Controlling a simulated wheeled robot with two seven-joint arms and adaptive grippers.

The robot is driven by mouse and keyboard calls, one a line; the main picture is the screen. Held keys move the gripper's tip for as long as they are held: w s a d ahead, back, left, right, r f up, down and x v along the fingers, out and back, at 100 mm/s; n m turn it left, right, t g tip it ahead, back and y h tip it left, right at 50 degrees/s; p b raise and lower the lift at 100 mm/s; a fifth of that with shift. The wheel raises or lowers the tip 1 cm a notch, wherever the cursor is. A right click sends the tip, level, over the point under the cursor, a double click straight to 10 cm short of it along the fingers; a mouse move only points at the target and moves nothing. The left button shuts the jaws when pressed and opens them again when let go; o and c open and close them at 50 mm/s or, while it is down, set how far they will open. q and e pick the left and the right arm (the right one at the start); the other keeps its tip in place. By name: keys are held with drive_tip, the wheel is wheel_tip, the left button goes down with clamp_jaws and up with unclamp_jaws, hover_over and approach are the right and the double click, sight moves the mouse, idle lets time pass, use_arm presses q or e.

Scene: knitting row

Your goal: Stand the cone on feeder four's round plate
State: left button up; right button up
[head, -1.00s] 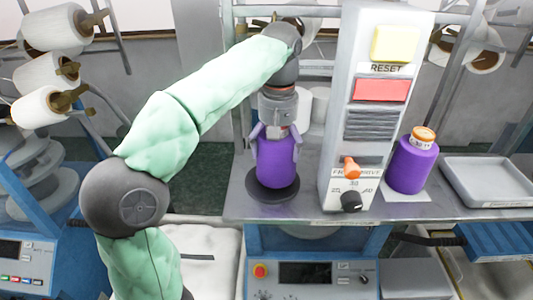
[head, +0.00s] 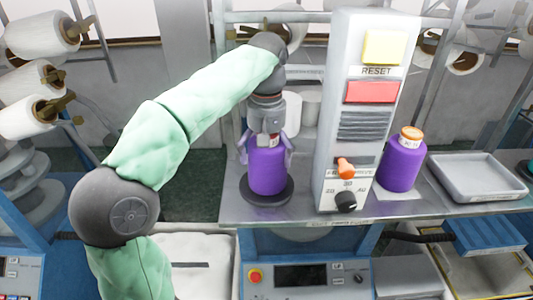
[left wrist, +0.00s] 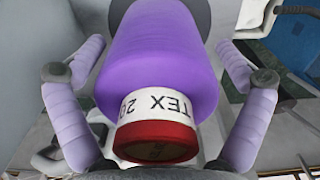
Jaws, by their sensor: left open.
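A purple cone (head: 268,176) stands upright on a dark round plate (head: 266,201) on the grey shelf, left of the control box. My left gripper (head: 266,158) is above it, open, with a finger on either side of the cone's upper part. In the left wrist view the cone (left wrist: 160,60) shows its red tip and a white band reading TEX 20. The fingers there stand apart from the cone, with gaps on both sides. My right gripper is not in view.
The control box (head: 345,130) with RESET label and orange switch stands right beside the plate. Another purple cone (head: 403,165) with an orange top stands on a white sheet beyond it. A grey tray (head: 475,180) lies farther right. White spools hang at the left.

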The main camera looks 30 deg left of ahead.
use_arm(q)
wheel_tip(320, 180, up, 7)
drive_tip(key=shift+d, duration=0.1)
idle(0.4)
idle(2.4)
